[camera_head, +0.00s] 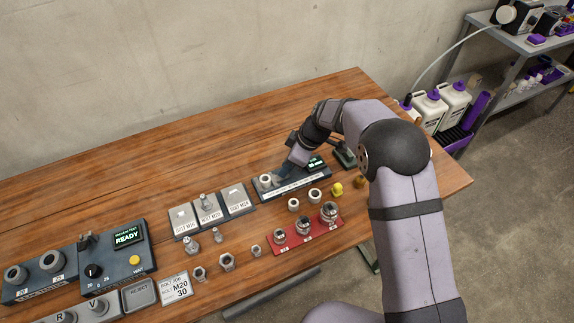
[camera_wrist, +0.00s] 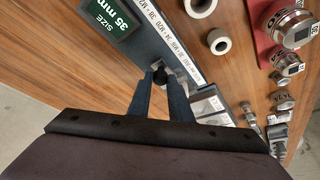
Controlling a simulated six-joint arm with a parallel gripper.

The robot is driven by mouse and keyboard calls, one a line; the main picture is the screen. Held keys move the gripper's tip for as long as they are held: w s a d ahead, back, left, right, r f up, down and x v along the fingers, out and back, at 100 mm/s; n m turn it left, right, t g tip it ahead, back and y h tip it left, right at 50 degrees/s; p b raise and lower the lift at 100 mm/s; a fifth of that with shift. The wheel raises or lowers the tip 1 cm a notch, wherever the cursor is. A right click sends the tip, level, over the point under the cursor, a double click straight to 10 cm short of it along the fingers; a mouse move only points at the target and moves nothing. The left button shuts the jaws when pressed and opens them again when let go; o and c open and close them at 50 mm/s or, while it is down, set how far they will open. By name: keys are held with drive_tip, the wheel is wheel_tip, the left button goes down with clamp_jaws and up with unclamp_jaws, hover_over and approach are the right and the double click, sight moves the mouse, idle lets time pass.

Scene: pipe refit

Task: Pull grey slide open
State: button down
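A dark measuring gauge (camera_head: 296,187) lies on the bench with a printed scale strip and a green display. In the wrist view the display (camera_wrist: 112,14) reads SIZE 35 mm. A grey slide (camera_wrist: 178,70) with a black knob (camera_wrist: 160,76) sits on the gauge beside the scale. My gripper (camera_wrist: 160,73) points down at it, with one blue finger on each side of the knob. I cannot tell whether the fingers press on it. In the head view my wrist partly hides the slide, and the fingertips (camera_head: 278,176) are small over the gauge.
Loose white rings (camera_head: 293,204) and a red tray (camera_head: 303,236) of metal fittings lie in front. Labelled bolt plates (camera_head: 211,208) stand to the left. Bare wood lies behind the gauge.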

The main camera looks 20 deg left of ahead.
sight(296, 174)
drive_tip(key=shift+w+d+f+b, duration=0.2)
drive_tip(key=shift+w+d+b, duration=0.6)
drive_tip(key=shift+b, duration=0.1)
drive_tip(key=shift+w+d, duration=0.25)
drive_tip(key=shift+r, duration=0.2)
drive_tip(key=c, duration=1.6)
unclamp_jaws()
drive_tip(key=shift+w+d, duration=0.1)
drive_tip(key=shift+d, duration=0.05)
drive_tip(key=shift+c, duration=0.2)
drive_tip(key=b+v, duration=0.2)
drive_tip(key=v, duration=0.5)
drive_tip(key=shift+r, duration=0.15)
